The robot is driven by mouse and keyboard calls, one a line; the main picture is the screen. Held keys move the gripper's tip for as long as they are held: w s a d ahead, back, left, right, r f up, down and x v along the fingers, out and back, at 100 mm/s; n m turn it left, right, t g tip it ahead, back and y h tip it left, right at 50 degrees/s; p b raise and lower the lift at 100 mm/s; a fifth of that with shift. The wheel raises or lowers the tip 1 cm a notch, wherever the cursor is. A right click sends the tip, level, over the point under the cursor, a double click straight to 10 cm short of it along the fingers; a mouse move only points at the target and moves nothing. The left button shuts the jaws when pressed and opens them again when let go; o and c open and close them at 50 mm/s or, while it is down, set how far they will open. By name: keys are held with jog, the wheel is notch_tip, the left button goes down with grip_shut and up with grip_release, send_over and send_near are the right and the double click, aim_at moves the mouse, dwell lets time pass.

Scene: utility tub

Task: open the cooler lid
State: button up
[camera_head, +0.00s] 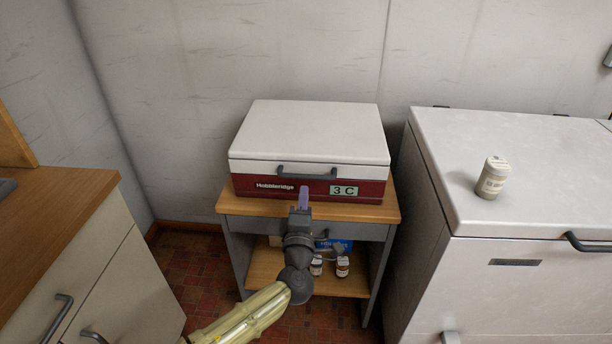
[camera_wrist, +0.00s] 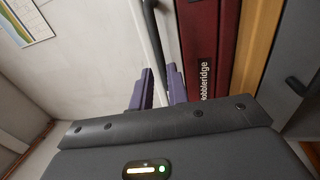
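The cooler has a white lid (camera_head: 312,130) and a dark red body (camera_head: 235,186) marked "Hobbleridge" and "3 C". Its lid looks shut. A dark bar handle (camera_head: 307,174) runs across the lid's front edge. My gripper (camera_head: 304,192) is in front of the cooler, with its purple fingers just below the handle in the head view. In the wrist view my gripper's two fingers (camera_wrist: 161,75) stand apart, and the handle (camera_wrist: 153,35) runs down toward the gap between them. I cannot tell whether they touch it. The red body (camera_wrist: 212,45) is to their right.
The cooler stands on a small wooden-topped stand (camera_head: 383,212) with jars (camera_head: 342,266) on its lower shelf. A white chest freezer (camera_head: 540,190) is at right, with a jar (camera_head: 492,178) on top. A wooden-topped cabinet (camera_head: 60,230) is at left. The wall is close behind.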

aim_at(306, 175)
jog(key=w, duration=0.3)
jog(key=w+r, duration=0.1)
jog(key=w, duration=0.3)
jog(key=shift+w+d+r+p, duration=0.1)
jog(key=shift+d+r+p, duration=0.1)
jog(key=shift+p, duration=0.1)
grip_shut()
